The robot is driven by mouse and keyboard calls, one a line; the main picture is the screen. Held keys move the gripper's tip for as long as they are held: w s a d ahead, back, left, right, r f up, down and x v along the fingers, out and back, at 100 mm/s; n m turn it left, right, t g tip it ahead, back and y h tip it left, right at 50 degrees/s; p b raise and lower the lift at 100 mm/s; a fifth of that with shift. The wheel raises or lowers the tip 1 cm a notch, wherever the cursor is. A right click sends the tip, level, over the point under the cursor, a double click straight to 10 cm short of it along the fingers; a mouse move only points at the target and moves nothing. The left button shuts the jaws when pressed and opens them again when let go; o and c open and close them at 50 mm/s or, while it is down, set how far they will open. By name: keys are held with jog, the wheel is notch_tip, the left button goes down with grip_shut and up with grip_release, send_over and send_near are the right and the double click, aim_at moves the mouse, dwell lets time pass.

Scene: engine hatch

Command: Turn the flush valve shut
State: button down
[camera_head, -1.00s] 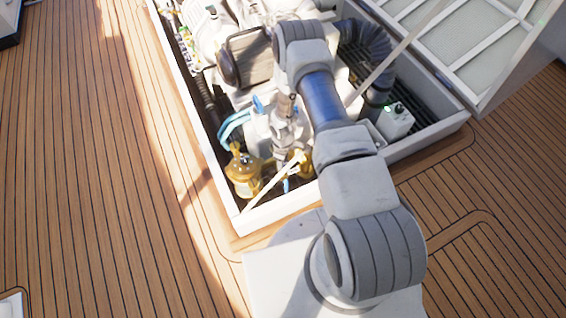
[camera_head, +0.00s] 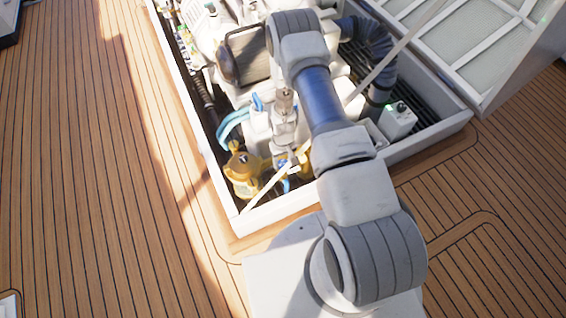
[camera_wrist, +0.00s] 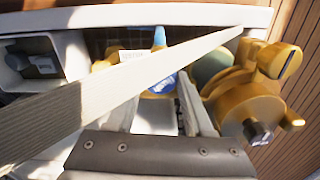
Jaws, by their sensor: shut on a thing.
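The flush valve shows in the wrist view as a brass body (camera_wrist: 109,57) with a blue handle (camera_wrist: 160,37) at the top and more blue between my fingers. In the head view a bit of its blue (camera_head: 285,186) shows below my gripper. My gripper (camera_wrist: 160,97) points down into the hatch and is shut on the blue handle, its two pale fingers on either side. It also shows in the head view (camera_head: 289,157). The pale bar crossing the wrist view hides the left finger's tip and part of the valve. The exact handle angle cannot be told.
A brass strainer (camera_wrist: 241,101) stands close right of my gripper in the wrist view, left of it in the head view (camera_head: 242,174). A pale diagonal bar (camera_wrist: 90,100) crosses close by. The engine, hoses and white hatch rim (camera_head: 275,215) surround the gripper.

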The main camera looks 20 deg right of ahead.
aim_at(283, 164)
jog(key=m+b, duration=0.1)
jog(key=m, duration=0.3)
jog(key=shift+m, duration=1.9)
jog(key=shift+c, duration=1.4)
grip_release()
jog(key=shift+r, duration=0.1)
notch_tip(283, 164, up, 17)
jog(key=p, duration=0.5)
jog(key=shift+r+p, duration=0.15)
jog(key=shift+p, duration=0.15)
